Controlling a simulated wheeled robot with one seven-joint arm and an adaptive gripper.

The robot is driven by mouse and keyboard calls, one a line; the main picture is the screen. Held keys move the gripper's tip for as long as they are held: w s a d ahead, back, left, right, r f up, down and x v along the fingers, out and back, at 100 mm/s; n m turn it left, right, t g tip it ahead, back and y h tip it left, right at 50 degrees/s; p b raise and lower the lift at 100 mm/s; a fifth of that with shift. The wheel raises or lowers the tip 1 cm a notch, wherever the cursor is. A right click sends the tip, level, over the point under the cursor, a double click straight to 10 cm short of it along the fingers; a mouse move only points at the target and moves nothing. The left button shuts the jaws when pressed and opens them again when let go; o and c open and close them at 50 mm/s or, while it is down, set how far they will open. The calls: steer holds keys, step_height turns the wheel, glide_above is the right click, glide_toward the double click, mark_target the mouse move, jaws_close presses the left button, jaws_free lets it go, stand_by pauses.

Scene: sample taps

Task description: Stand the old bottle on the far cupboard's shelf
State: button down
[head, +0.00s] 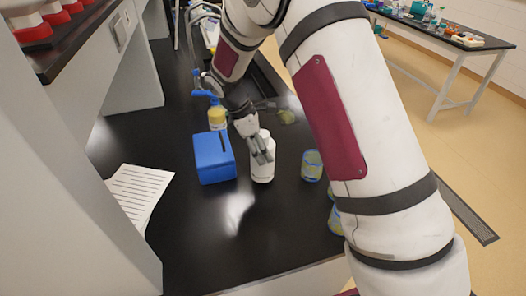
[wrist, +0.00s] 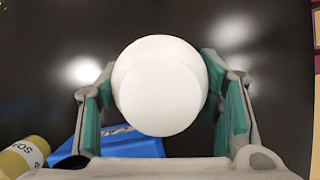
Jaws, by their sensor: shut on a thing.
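A white bottle (head: 263,174) stands upright on the black bench top, or just above it; I cannot tell which. My gripper (head: 261,152) is around its upper part from above, shut on it. In the wrist view the bottle's round white top (wrist: 158,90) lies between the two green-padded fingers. I cannot tell from any label whether it is the old bottle. No shelf is clearly identifiable as the far cupboard's.
A blue box (head: 214,158) stands close left of the bottle, with a yellow bottle with a blue top (head: 216,116) behind it. Yellow-blue beakers (head: 312,166) stand to the right. Paper (head: 139,193) lies at left. A shelf (head: 75,38) with red-based items overhangs the upper left.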

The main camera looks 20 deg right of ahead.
steer(key=shift+f, duration=1)
steer(key=shift+c, duration=2.4)
jaws_free()
